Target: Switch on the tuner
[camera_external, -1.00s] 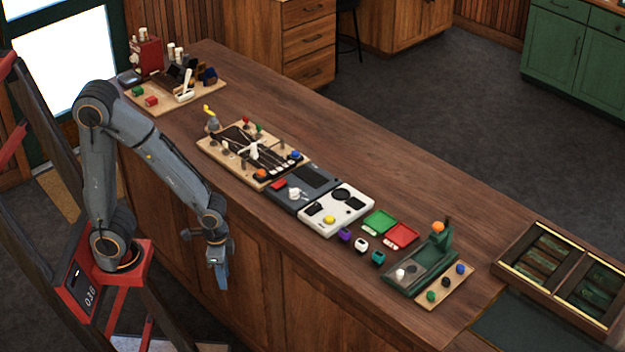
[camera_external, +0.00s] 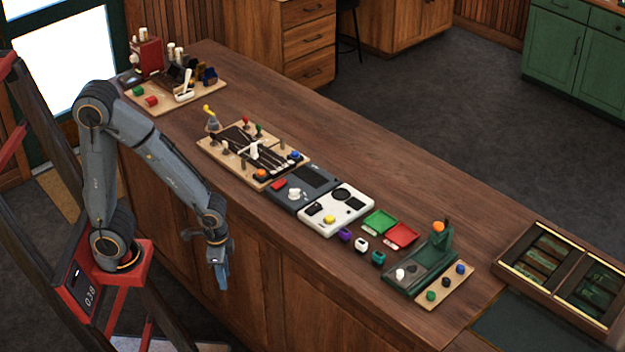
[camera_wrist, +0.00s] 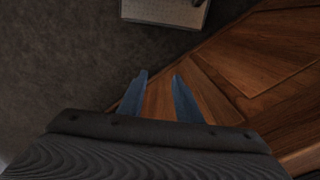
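Two flat devices lie side by side on the counter. One is a dark grey unit (camera_external: 317,176) with a red button (camera_external: 278,184) and a white knob (camera_external: 294,194). The other is a white unit (camera_external: 349,215) with a yellow button (camera_external: 329,219), a dark round part and a small dark panel. I cannot tell for certain which is the tuner, or whether either is on. My gripper (camera_external: 223,280) hangs pointing down in front of the counter's near side, apart from both devices. In the wrist view its two blue fingers (camera_wrist: 159,77) are apart with nothing between them.
A wooden board (camera_external: 217,150) with strings and pegs lies left of the grey unit. Green (camera_external: 380,222) and red (camera_external: 402,235) trays, small coloured blocks and a green fixture (camera_external: 408,283) lie to the right. The counter's back strip is clear.

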